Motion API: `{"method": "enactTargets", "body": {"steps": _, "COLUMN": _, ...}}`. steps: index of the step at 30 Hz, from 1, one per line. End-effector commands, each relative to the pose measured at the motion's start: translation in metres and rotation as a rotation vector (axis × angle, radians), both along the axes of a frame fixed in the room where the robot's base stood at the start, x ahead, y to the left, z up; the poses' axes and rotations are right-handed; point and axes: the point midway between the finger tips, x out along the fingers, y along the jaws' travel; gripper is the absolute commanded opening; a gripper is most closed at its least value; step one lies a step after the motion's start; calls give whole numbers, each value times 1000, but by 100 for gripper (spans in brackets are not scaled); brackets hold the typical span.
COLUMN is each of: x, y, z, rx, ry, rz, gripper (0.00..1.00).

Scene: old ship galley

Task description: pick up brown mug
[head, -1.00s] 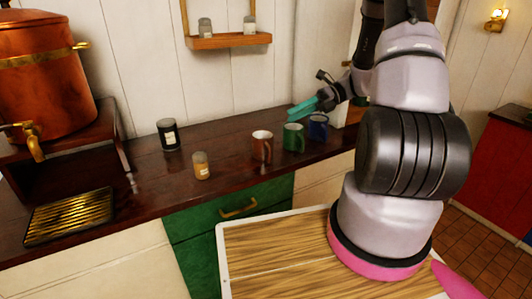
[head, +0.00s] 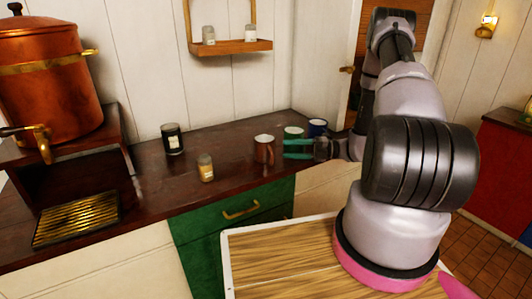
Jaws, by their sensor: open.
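The brown mug (head: 264,149) stands upright on the dark wooden counter, nearest the front of a row of mugs. My gripper (head: 286,149), with teal fingers, is open just to the right of the brown mug, at about the mug's height, with its fingers pointing left towards it. The fingertips are close to the mug; I cannot tell whether they touch it. Nothing shows between the fingers.
A green mug (head: 293,132) stands behind my gripper, partly hidden by it, with a blue mug (head: 317,128) beyond. A small jar (head: 206,168) and a black jar (head: 172,140) stand to the left. A copper urn (head: 48,75) is at far left.

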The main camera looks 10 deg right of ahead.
Motion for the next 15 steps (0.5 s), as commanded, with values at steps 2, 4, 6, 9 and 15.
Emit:
{"method": "enactTargets", "body": {"steps": 2, "x": 2, "y": 8, "z": 0, "rx": 1, "ry": 0, "rz": 3, "gripper": 51}}
{"method": "enactTargets", "body": {"steps": 4, "x": 5, "y": 17, "z": -1, "rx": 0, "ry": 0, "rz": 4, "gripper": 51}}
{"method": "enactTargets", "body": {"steps": 6, "x": 9, "y": 29, "z": -1, "rx": 0, "ry": 0, "rz": 4, "gripper": 51}}
{"method": "enactTargets", "body": {"steps": 9, "x": 12, "y": 41, "z": -1, "rx": 0, "ry": 0, "rz": 4, "gripper": 51}}
{"method": "enactTargets", "body": {"steps": 15, "x": 14, "y": 50, "z": -1, "rx": -1, "ry": -1, "rz": 1, "gripper": 51}}
